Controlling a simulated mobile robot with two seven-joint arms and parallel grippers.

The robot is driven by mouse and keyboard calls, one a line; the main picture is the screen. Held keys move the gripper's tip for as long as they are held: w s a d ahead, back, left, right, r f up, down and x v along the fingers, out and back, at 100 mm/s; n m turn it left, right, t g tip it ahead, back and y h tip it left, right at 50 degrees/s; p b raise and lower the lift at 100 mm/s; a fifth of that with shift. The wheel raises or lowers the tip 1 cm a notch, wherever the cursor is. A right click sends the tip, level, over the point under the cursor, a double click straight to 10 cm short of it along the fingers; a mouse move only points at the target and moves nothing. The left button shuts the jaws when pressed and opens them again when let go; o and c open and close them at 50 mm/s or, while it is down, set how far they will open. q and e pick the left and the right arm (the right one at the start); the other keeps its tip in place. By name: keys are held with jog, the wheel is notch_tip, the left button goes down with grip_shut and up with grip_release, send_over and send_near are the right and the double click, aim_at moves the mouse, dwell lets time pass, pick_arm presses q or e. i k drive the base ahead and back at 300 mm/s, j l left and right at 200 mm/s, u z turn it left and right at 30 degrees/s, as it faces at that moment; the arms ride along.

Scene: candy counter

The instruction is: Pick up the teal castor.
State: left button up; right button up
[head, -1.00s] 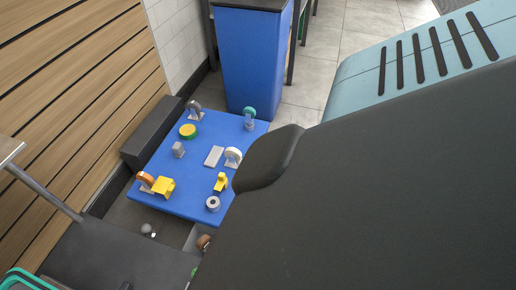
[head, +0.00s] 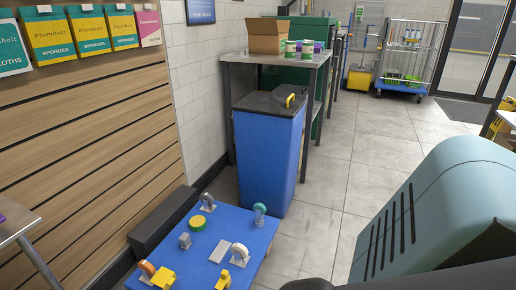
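The teal castor (head: 259,209) stands at the far right corner of a low blue platform (head: 233,218), in the lower part of the head view. Its teal wheel is on top of a grey mount, close to the blue bin behind it. Neither of my grippers shows in the head view, so whether they are open or shut is hidden.
The platform also holds a grey castor (head: 208,202), a white castor (head: 240,253), an orange castor (head: 147,268), a green-yellow disc (head: 197,222) and yellow parts (head: 223,280). A blue bin (head: 266,150) stands behind. Tiled floor (head: 320,215) is clear to the right.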

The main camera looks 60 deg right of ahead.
aim_at(259, 209)
jog(key=i+j, duration=0.1)
jog(key=j, duration=0.2)
jog(key=i+j, duration=0.15)
jog(key=j, duration=0.15)
jog(key=z, duration=2)
jog(key=i, duration=0.5)
